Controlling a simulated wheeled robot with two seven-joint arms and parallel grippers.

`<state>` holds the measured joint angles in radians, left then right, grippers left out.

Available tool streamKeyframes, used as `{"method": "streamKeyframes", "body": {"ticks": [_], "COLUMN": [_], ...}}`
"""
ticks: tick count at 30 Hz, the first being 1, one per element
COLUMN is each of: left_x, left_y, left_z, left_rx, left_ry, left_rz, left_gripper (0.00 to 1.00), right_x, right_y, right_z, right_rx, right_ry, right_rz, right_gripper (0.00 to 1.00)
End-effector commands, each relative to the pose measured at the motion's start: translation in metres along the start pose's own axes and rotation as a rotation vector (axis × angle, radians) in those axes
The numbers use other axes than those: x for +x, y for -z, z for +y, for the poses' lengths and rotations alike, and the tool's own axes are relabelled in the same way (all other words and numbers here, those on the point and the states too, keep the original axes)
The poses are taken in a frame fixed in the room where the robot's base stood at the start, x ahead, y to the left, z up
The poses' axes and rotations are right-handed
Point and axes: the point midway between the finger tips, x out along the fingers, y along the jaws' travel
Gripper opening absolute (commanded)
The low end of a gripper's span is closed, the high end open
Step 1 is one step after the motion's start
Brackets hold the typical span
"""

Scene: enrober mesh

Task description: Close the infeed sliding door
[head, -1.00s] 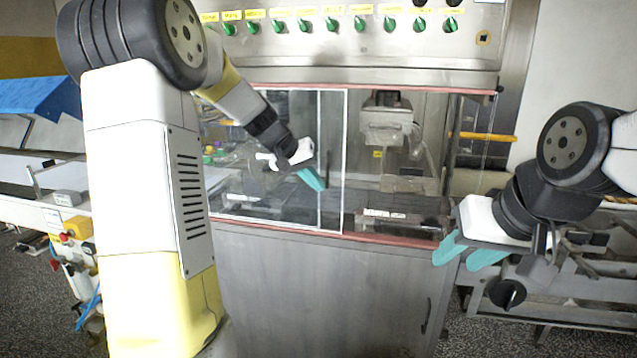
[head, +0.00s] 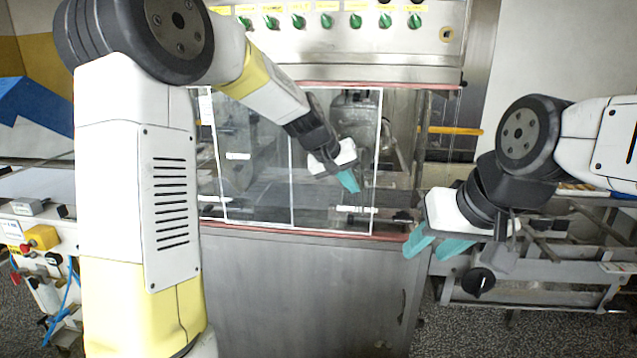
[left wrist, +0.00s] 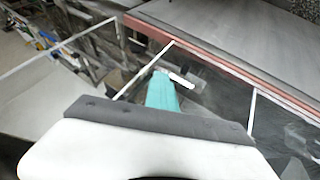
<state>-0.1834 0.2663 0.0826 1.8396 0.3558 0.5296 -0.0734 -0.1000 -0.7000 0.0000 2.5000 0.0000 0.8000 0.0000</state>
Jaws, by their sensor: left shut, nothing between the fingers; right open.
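The infeed sliding door (head: 258,205) is a clear panel in a thin white frame on the cabinet front. Its right upright stands right of the cabinet's middle, and a narrow opening (head: 402,150) shows between it and the right post. My left gripper (head: 350,183) is shut and empty, in front of the door pane, just left of that upright. In the left wrist view its teal fingertips (left wrist: 162,88) show near white frame bars; whether they touch the door cannot be told. My right gripper (head: 433,250) is open and empty, right of the cabinet's lower front.
A control panel with green knobs (head: 326,21) is above the door. Red strips (head: 330,235) edge the window opening. A metal conveyor frame (head: 545,262) stands at the right, behind my right arm. A yellow switch box (head: 40,238) is at the left.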

Motion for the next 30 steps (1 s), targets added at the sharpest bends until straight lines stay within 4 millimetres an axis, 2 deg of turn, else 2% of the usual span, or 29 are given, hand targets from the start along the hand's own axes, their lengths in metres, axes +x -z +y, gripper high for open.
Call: {"method": "streamKeyframes", "body": {"ticks": [1,3,12,16,21,30], "left_x": [0.009,0.019,0.054,0.064,0.071,0.075], "left_y": [-0.005,-0.009,-0.022,-0.025,-0.027,-0.028], "left_z": [0.021,0.043,0.12,0.14,0.157,0.164], "left_rx": [0.012,0.011,0.008,0.007,0.003,0.001], "left_ry": [-0.006,-0.006,-0.004,-0.003,-0.002,-0.004], "left_rz": [-0.007,-0.006,-0.004,-0.003,-0.001,0.0], "left_gripper": [0.0,0.0,0.0,0.0,0.0,0.0], "right_x": [0.0,0.0,0.0,0.0,0.0,0.0], "right_y": [0.0,0.0,0.0,0.0,0.0,0.0], "right_z": [0.0,0.0,0.0,0.0,0.0,0.0], "right_rx": [0.0,0.0,0.0,0.0,0.0,0.0], "right_ry": [0.0,0.0,0.0,0.0,0.0,0.0], "right_rz": [0.0,0.0,0.0,0.0,0.0,0.0], "right_gripper": [0.41,0.41,0.41,0.41,0.41,0.41]}}
